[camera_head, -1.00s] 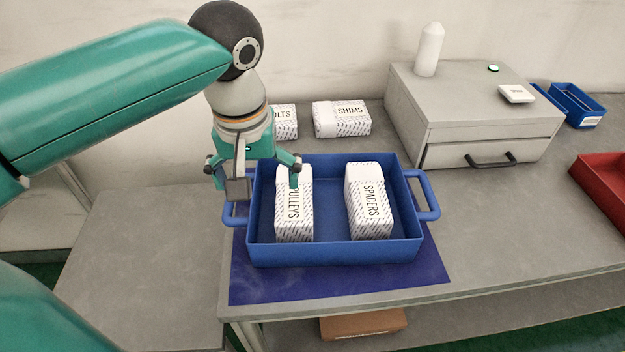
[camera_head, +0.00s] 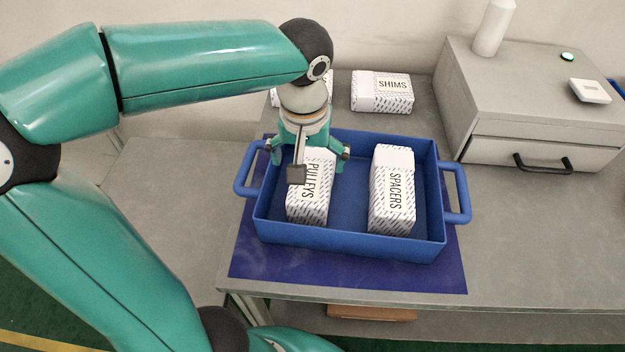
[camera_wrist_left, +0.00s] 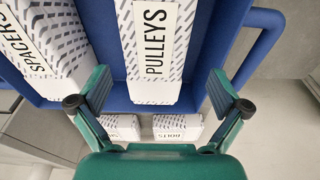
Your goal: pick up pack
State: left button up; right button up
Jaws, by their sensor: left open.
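The white PULLEYS pack (camera_head: 309,205) stands in the left half of the blue tray (camera_head: 345,243). The white SPACERS pack (camera_head: 392,195) stands in its right half, with a gap between them. My left gripper (camera_head: 308,154) is open and empty above the far end of the PULLEYS pack, one finger towards each side, and hides part of it. In the left wrist view the PULLEYS pack (camera_wrist_left: 153,60) lies ahead between the open fingers (camera_wrist_left: 160,92); the SPACERS pack (camera_wrist_left: 50,40) is at upper left. I cannot tell the exact height gap. My right gripper is not in view.
A SHIMS pack (camera_head: 382,92) and a partly hidden BOLTS pack (camera_head: 290,96) lie behind the tray. A grey drawer cabinet (camera_head: 540,110) with a white bottle (camera_head: 493,28) stands at right. The tray sits on a dark blue mat (camera_head: 340,276) near the table's front edge.

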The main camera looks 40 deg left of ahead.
pick_arm(q)
notch_tip(320, 180, down, 2)
jog(key=shift+w, duration=0.1)
jog(key=shift+w+a+f, duration=0.1)
jog(key=shift+w+f, duration=0.15)
jog(key=shift+f, duration=0.65)
jog(key=shift+w+a+f, duration=0.1)
jog(key=shift+w+f, duration=0.15)
jog(key=shift+f, duration=0.6)
jog(key=shift+w+f, duration=0.25)
jog(key=shift+f, duration=0.65)
jog(key=c, duration=1.2)
jog(key=shift+r, duration=0.1)
jog(key=shift+r, duration=0.15)
